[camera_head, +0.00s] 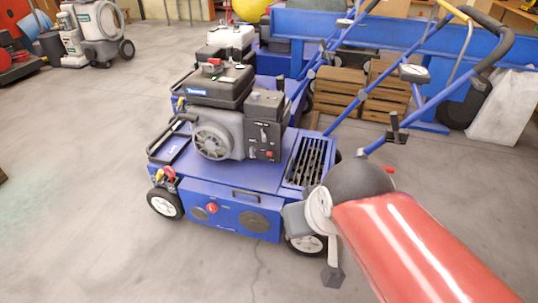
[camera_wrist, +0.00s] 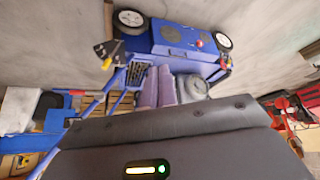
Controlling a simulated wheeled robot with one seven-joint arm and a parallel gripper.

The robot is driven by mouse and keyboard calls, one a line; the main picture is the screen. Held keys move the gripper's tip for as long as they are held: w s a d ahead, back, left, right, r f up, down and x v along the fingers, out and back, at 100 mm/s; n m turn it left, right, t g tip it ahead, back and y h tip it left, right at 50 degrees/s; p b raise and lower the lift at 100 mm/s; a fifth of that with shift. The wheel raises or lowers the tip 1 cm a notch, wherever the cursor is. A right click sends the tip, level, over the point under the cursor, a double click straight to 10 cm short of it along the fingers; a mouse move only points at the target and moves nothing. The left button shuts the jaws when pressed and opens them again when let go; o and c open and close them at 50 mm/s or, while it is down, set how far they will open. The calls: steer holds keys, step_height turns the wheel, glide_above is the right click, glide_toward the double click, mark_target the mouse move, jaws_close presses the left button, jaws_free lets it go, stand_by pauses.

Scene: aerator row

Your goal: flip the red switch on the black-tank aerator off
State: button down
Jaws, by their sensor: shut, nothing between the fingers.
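The black-tank aerator (camera_head: 217,175) is the nearer blue machine in the head view, with a black tank (camera_head: 215,85) above a grey engine. A small red switch (camera_head: 269,154) sits low on the dark panel at the engine's right side; its position is too small to tell. In the wrist view the aerator (camera_wrist: 180,40) appears upside down, and I cannot make out the switch there. My gripper (camera_wrist: 158,70) shows two purplish fingers shut together, empty, pointing toward the engine. In the head view my red arm is at lower right, and I cannot make out the fingertips.
A second aerator with a white tank (camera_head: 231,38) stands close behind. Blue handlebars (camera_head: 364,95) rise right of the near aerator, close to my arm. Its front has a red knob (camera_head: 211,208). Wooden crates (camera_head: 338,92) stand behind. Floor at left is clear.

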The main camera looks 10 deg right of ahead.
steer(key=shift+w, duration=0.1)
steer(key=w+a+f+m+t+y+b, duration=0.1)
steer(key=w+a+f+m+t+b, duration=0.15)
steer(key=w, duration=0.85)
steer(key=w+a+f+m+t+y+b, duration=0.15)
steer(key=w+f, duration=0.25)
steer(key=w, duration=0.8)
steer(key=m+t+h+b, duration=0.2)
steer(key=t+h+b, duration=0.3)
steer(key=h, duration=0.6)
glide_toward(271, 153)
steer(key=a+r, duration=0.1)
steer(key=r, duration=0.1)
steer(key=shift+s+f+b, duration=0.1)
steer(key=shift+s+b, duration=0.1)
steer(key=shift+b, duration=0.15)
steer(key=b+x, duration=0.1)
steer(key=x, duration=0.9)
steer(key=shift+f, duration=0.2)
